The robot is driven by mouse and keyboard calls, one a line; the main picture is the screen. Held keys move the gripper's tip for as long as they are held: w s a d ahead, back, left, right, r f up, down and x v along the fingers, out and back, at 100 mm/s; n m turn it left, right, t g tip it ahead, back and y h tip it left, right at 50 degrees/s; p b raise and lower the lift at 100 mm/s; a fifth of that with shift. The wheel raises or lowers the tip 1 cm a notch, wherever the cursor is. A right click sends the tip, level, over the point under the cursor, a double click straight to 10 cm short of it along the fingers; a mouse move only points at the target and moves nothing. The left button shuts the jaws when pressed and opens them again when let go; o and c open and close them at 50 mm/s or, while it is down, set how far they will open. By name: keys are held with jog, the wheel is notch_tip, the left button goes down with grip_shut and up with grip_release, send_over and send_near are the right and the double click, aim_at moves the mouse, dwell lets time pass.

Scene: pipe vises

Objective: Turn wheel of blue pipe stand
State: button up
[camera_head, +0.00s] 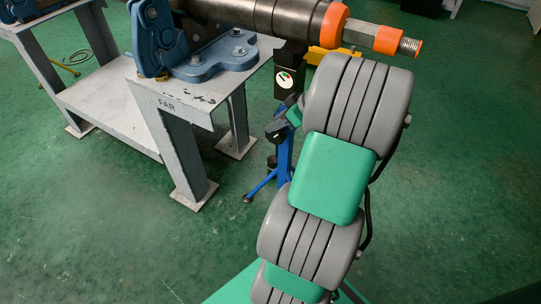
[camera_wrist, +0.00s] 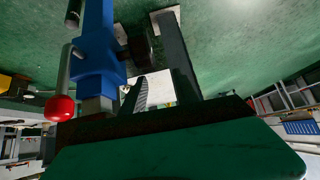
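The blue pipe stand (camera_head: 282,160) stands on the floor beside the table, under the end of the pipe and partly hidden by my arm. In the wrist view its blue body (camera_wrist: 97,52) is close, at upper left. A red ball knob (camera_wrist: 60,108) on a grey rod is left of it, and a dark round part (camera_wrist: 140,48) is to its right. I cannot tell for sure whether this is the wheel. My gripper (camera_head: 279,128) shows only in part beside the stand, in the head view. My green wrist housing fills the bottom of the wrist view. Finger opening and contact are unclear.
A thick dark pipe (camera_head: 270,14) with orange collars runs above the stand. A blue vise (camera_head: 200,55) sits on the grey table (camera_head: 150,98) marked FAR. A yellow object (camera_head: 328,55) lies behind my arm. Green floor (camera_head: 455,190) is clear at right.

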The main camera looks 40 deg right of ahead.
aim_at(284, 136)
jog(key=shift+s+d+f+t+b, duration=0.15)
jog(key=shift+s+d+f, duration=0.15)
jog(key=shift+d+f, duration=0.3)
jog(key=shift+s+d+f+t+b, duration=0.15)
jog(key=shift+s+d+f, duration=0.1)
jog(key=shift+d+f, duration=0.35)
jog(key=b+x, duration=0.2)
jog(key=x, duration=0.5)
jog(key=shift+w+b, duration=0.25)
jog(key=shift+b, duration=0.15)
grip_shut()
jog(key=shift+r, duration=0.1)
jog(key=shift+s+d, duration=0.1)
